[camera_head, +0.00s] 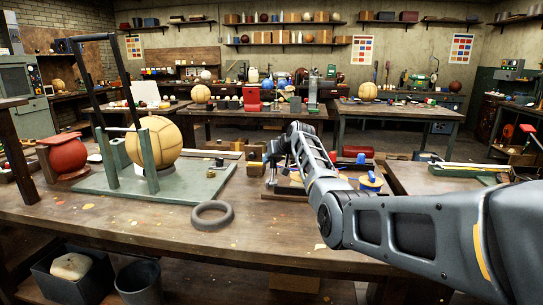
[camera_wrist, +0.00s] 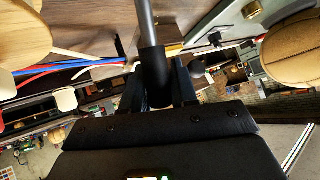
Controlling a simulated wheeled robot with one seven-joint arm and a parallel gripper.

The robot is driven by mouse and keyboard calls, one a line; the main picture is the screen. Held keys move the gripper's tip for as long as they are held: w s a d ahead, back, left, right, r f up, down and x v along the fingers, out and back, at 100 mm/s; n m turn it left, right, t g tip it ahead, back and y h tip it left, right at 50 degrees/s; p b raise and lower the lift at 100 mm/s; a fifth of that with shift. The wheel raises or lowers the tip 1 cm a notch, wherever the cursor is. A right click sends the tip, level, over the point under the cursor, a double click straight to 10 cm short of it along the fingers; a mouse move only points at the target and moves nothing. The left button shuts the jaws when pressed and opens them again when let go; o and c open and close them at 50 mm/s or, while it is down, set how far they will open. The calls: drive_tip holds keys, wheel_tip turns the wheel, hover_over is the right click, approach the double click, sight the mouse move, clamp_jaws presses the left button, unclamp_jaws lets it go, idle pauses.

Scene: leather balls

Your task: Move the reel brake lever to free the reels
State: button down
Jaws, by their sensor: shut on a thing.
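A lever with a grey metal rod (camera_wrist: 146,22) and a black grip (camera_wrist: 153,66) stands in the middle of the wrist view. My gripper (camera_wrist: 157,84) has its dark fingers on both sides of the black grip and is shut on it. In the head view my gripper (camera_head: 274,153) is low over the bench, mostly hidden by its own arm. Reels with blue tops (camera_head: 371,181) sit just right of it. A pale wooden reel (camera_wrist: 20,32) shows at upper left in the wrist view. The lever's lower end is out of sight.
Left of my gripper, a tan ball (camera_head: 154,143) sits in a green stand (camera_head: 100,180). A grey ring (camera_head: 212,214) lies near the bench's front edge. Red and blue cords (camera_wrist: 62,68) run beside the reel. The front middle of the bench (camera_head: 150,228) is mostly clear.

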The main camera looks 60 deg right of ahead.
drive_tip(key=shift+d+f, duration=0.1)
drive_tip(key=shift+d, duration=0.05)
idle(0.4)
drive_tip(key=c, duration=1)
unclamp_jaws()
drive_tip(key=shift+w, duration=0.1)
drive_tip(key=shift+o, duration=0.2)
drive_tip(key=v, duration=0.7)
drive_tip(key=shift+s+r, duration=0.3)
